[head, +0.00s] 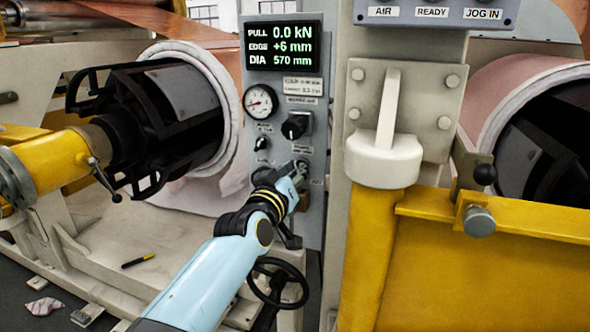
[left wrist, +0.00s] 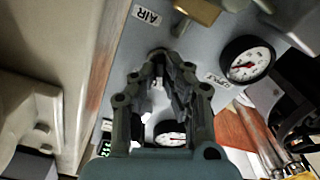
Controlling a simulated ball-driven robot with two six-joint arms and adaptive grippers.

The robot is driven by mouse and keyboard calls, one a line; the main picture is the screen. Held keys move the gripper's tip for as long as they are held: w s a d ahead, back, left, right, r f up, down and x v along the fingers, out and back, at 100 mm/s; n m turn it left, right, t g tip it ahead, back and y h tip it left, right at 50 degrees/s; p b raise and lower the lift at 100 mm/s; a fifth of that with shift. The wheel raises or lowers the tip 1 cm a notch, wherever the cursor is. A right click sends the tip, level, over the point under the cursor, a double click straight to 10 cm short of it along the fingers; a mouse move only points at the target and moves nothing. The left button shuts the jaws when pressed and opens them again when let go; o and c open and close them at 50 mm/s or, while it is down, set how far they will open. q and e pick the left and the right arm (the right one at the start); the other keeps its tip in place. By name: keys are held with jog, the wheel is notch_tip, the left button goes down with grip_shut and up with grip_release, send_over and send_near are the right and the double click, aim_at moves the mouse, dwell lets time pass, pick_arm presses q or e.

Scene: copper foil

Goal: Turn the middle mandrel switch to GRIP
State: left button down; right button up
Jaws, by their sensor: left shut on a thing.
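My left gripper (head: 299,168) reaches up to the grey control panel (head: 285,85) between the two rolls. Its fingers are shut on a small switch low on the panel, and they hide most of it. I take this for the mandrel switch, but its setting and lettering cannot be read. In the left wrist view my gripper (left wrist: 158,58) has its fingertips together against the panel face, beside an AIR label (left wrist: 148,15). Above the gripper in the head view are a large black knob (head: 295,126) and a smaller black knob (head: 261,144). My right gripper is not in view.
A display (head: 283,46) and a round gauge (head: 260,101) sit higher on the panel. A black handwheel (head: 277,283) is below my left arm.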

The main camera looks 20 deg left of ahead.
pick_arm(q)
jog(key=shift+n, duration=0.6)
jog(key=c, duration=1.4)
grip_release()
jog(key=s, duration=1.2)
jog(key=shift+a, duration=0.2)
